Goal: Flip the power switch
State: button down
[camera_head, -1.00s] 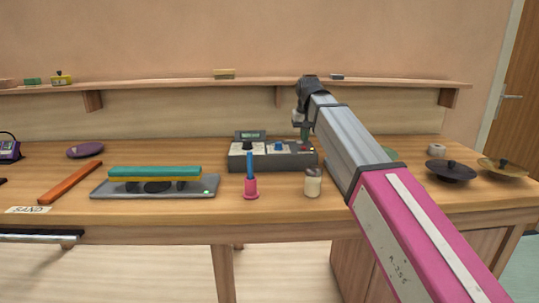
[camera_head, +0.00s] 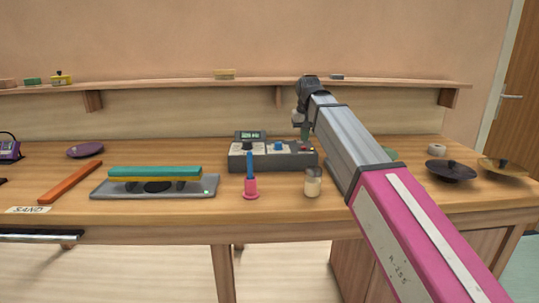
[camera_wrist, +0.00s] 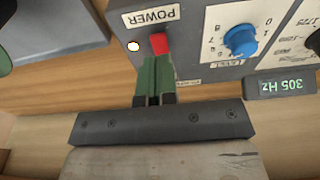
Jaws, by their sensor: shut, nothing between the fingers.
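The dark grey control box (camera_head: 273,163) with a pale front panel stands on the bench, partly behind my arm in the head view. In the wrist view its panel (camera_wrist: 203,12) appears upside down, with a red power switch (camera_wrist: 159,43) beside the POWER label. A small light (camera_wrist: 133,46) beside the switch glows. The box's display (camera_wrist: 283,87) is lit and reads 305 Hz. My gripper (camera_wrist: 155,62) has green fingers, shut and empty, with the tips right at the switch's edge. I cannot tell whether they touch it. In the head view my gripper (camera_head: 305,133) is above the box's right end.
A blue knob (camera_wrist: 241,40) sits beside the switch. A pink-based tool (camera_head: 250,187) and a small jar (camera_head: 313,183) stand in front of the box. A flat grey plate device (camera_head: 110,187) is left. Dark (camera_head: 451,171) and tan discs (camera_head: 502,167) lie right.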

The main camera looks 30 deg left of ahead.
jog(key=shift+f, duration=1.4)
dwell(1.0)
jog(key=shift+r, duration=3.55)
jog(key=shift+s, duration=0.1)
